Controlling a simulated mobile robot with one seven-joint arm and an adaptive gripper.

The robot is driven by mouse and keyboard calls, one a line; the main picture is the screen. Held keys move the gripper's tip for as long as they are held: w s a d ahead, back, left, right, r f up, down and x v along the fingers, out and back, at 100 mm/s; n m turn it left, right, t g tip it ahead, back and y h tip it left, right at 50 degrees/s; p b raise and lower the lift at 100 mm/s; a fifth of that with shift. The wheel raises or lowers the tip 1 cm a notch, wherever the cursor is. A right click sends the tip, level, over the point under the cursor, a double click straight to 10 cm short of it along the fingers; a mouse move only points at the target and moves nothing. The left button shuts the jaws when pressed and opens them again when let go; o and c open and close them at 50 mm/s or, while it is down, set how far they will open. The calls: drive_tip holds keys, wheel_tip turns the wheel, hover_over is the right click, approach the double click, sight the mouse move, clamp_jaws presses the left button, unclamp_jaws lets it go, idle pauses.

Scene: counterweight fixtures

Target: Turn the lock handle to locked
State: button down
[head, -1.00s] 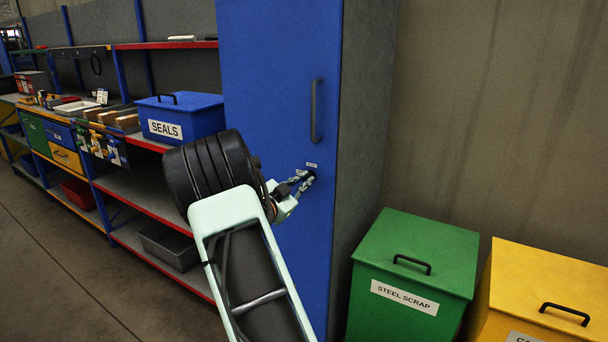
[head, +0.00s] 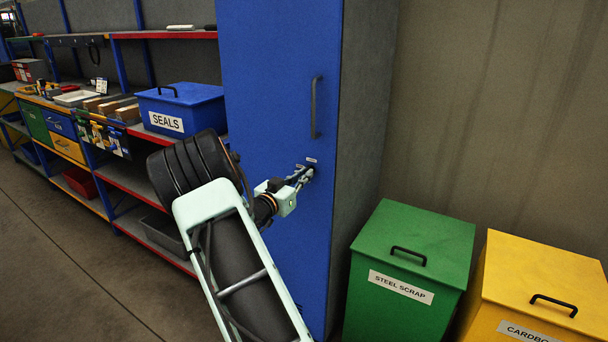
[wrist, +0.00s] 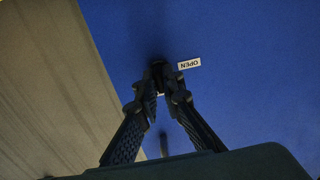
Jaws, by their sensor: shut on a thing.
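The lock handle (wrist: 157,68) is a small dark piece on the blue cabinet door (head: 270,90), below the long vertical door pull (head: 316,107). In the head view it is mostly hidden by my fingertips. My gripper (head: 304,176) reaches it from the lower left. In the wrist view my gripper (wrist: 164,92) has its two fingers closed around the handle's near end. A white label (wrist: 189,64) reading OPEN, upside down in that view, sits right beside the handle. Two small labels (head: 312,160) show near the handle in the head view, too small to read there.
A green STEEL SCRAP bin (head: 415,240) and a yellow bin (head: 540,290) stand right of the cabinet. Shelving with a blue SEALS box (head: 180,108) stands to the left. The floor (head: 60,260) at the lower left is clear.

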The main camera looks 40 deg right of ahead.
idle(0.3)
drive_tip(key=c, duration=2.1)
unclamp_jaws()
drive_tip(key=shift+a, duration=0.1)
drive_tip(key=v, duration=1.1)
drive_tip(key=shift+s+a, duration=0.2)
drive_tip(key=shift+a, duration=0.15)
